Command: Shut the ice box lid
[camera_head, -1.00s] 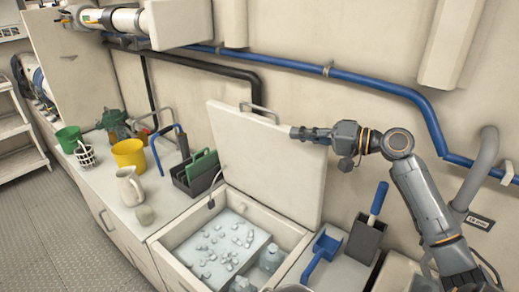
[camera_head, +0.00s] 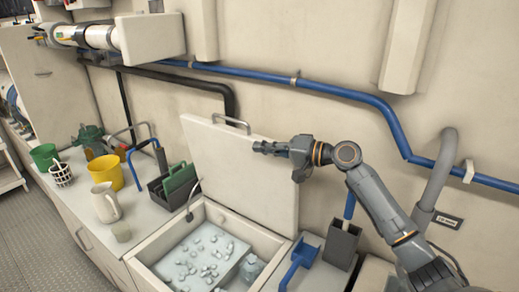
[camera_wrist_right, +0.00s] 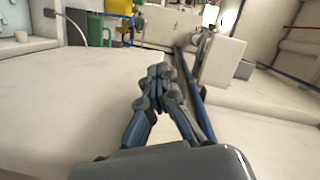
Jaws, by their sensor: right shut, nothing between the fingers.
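The ice box lid (camera_head: 240,178) is a cream panel standing open and upright at the back of the ice box (camera_head: 140,275). A metal handle (camera_head: 231,122) is on its top edge. Loose ice cubes and bottles show inside the box. My right gripper (camera_head: 257,147) is shut and empty, overlapping the lid's upper right part; I cannot tell whether it touches. In the right wrist view its closed fingertips (camera_wrist_right: 158,72) are beside a broad pale surface, probably the lid. My left gripper is not in view.
A blue scoop (camera_head: 298,258) and a grey holder (camera_head: 342,243) stand right of the box. A black caddy (camera_head: 160,195), white jug (camera_head: 105,202), yellow pot (camera_head: 106,172) and green pot (camera_head: 44,157) are on the counter at left. A blue pipe (camera_head: 330,92) runs along the wall.

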